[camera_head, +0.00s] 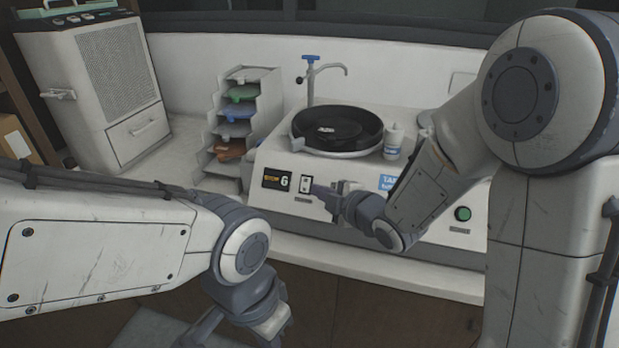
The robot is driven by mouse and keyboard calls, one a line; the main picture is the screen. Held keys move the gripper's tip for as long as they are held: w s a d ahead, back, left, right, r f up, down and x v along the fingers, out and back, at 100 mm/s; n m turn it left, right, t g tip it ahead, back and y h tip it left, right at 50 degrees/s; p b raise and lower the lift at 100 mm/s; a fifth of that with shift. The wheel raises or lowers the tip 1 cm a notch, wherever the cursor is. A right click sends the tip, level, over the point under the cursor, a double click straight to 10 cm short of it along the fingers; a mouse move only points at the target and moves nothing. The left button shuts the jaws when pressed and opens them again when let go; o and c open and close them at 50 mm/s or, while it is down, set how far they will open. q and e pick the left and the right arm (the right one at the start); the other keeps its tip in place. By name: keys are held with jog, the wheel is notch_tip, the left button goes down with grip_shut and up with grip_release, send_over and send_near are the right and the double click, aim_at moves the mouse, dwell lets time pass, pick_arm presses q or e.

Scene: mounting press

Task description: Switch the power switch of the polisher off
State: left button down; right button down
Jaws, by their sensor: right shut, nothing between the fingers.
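The polisher (290,211) is a white cabinet on the counter with a black round platen in a grey ring on top. Its front carries a dark display reading 6, a small white rocker switch (305,184) in a dark frame, and a green round button (462,213). My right gripper (319,189) is shut and empty, its fingertips just right of the rocker switch. I cannot tell whether they touch it. The rocker's position is too small to tell. My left gripper (236,336) hangs low at the bottom edge, its fingertips cut off by the frame.
A faucet with a blue top (310,80) stands behind the platen, and a white bottle (394,141) stands at its right. A stepped rack (262,103) with coloured discs is left of the polisher. A large vented machine (105,90) stands further left. My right arm covers the polisher's right part.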

aim_at(302, 180)
jog(key=x, duration=0.2)
jog(key=d+p+x, duration=0.1)
jog(key=x, duration=0.2)
jog(key=p+x, duration=0.1)
jog(key=x, duration=0.2)
jog(key=shift+w+d+f, duration=0.3)
jog(key=shift+w+f, duration=0.1)
jog(key=shift+w, duration=0.2)
jog(key=shift+w+d+f, duration=0.15)
jog(key=shift+w+f, duration=0.2)
jog(key=shift+w, duration=0.15)
